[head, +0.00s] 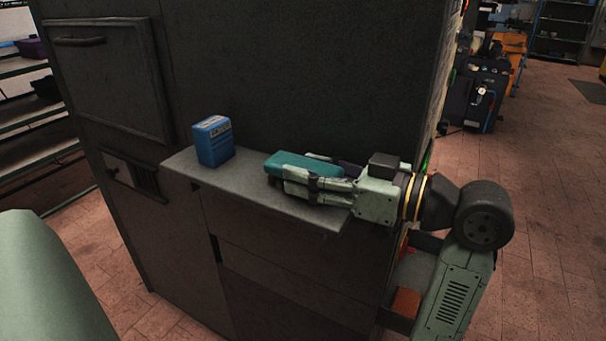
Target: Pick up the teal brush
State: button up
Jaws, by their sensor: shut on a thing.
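The teal brush (304,163) lies at the right part of a grey shelf (240,188) on the front of a dark machine. My gripper (287,178) reaches in from the right, with its fingers on both sides of the brush. It is shut on the brush, which is still at shelf height. I cannot tell whether the brush touches the shelf. The fingers hide part of the brush's near side and its right end.
A blue box (213,141) stands upright on the shelf, left of the brush. The dark machine's wall (310,75) rises right behind the shelf. Racks (35,120) stand at the far left. Open tiled floor (545,210) lies to the right.

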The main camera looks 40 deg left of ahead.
aim_at(312, 167)
jog(key=shift+r, duration=0.1)
jog(key=shift+c, duration=0.2)
jog(key=shift+r, duration=0.8)
jog(key=shift+s+d+r+b, duration=0.15)
jog(key=shift+r+b, duration=0.4)
jog(key=shift+r, duration=0.4)
jog(key=s+d+r+b, duration=0.1)
jog(key=s+d+b, duration=0.1)
jog(key=s+d, duration=0.8)
jog(key=shift+s+d+r+b, duration=0.2)
jog(key=shift+s+d+b, duration=0.15)
jog(key=shift+d, duration=0.35)
